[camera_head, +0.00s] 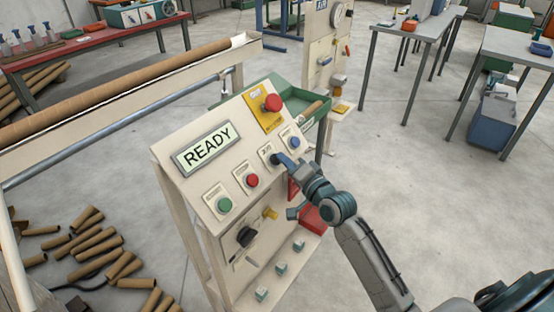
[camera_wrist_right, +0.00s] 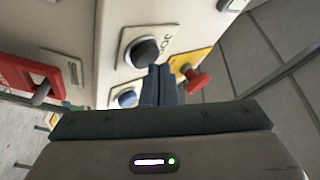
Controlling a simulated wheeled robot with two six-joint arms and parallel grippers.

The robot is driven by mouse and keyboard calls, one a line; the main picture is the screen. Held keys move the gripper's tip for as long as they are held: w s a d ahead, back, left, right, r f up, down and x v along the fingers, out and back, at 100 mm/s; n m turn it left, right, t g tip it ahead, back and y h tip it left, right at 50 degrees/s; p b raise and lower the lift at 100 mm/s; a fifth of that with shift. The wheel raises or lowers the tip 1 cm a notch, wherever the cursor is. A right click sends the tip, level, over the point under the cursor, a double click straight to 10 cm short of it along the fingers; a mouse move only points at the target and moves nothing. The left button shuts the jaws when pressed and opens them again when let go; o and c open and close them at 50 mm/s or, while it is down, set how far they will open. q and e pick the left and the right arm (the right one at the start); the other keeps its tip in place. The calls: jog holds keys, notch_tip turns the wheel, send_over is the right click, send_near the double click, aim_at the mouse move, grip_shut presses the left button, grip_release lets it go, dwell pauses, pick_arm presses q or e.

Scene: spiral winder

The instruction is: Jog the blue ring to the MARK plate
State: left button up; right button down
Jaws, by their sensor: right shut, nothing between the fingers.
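The pale control panel (camera_head: 190,188) has a lit display (camera_head: 206,148) reading READY. My right gripper (camera_head: 279,159) is shut and empty at the panel's button row. Its fingertips (camera_wrist_right: 159,69) are at the lower right edge of a black button (camera_wrist_right: 145,52) in the wrist view; I cannot tell whether they touch it. A blue button (camera_head: 295,142) is on one side of the fingers, and a red button (camera_head: 252,180) and green button (camera_head: 225,204) on the other. I cannot make out the blue ring or the MARK plate. My left gripper is not in view.
A red stop knob (camera_head: 272,102) on a yellow plate sticks out above the buttons. A black rotary knob (camera_head: 246,236) sits lower. The long brown tube (camera_head: 120,88) lies behind the panel. Loose tube pieces (camera_head: 100,240) litter the floor at left.

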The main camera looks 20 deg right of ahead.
jog(key=shift+w+a+f+b, duration=0.15)
jog(key=shift+w+f+b, duration=0.15)
dwell(0.6)
jog(key=shift+s+d+r+p, duration=0.35)
jog(key=shift+s+r+p, duration=0.25)
jog(key=shift+p, duration=0.3)
jog(key=shift+w+f, duration=0.1)
jog(key=shift+f, duration=0.05)
jog(key=shift+w+a+f, duration=0.2)
jog(key=shift+w, duration=0.05)
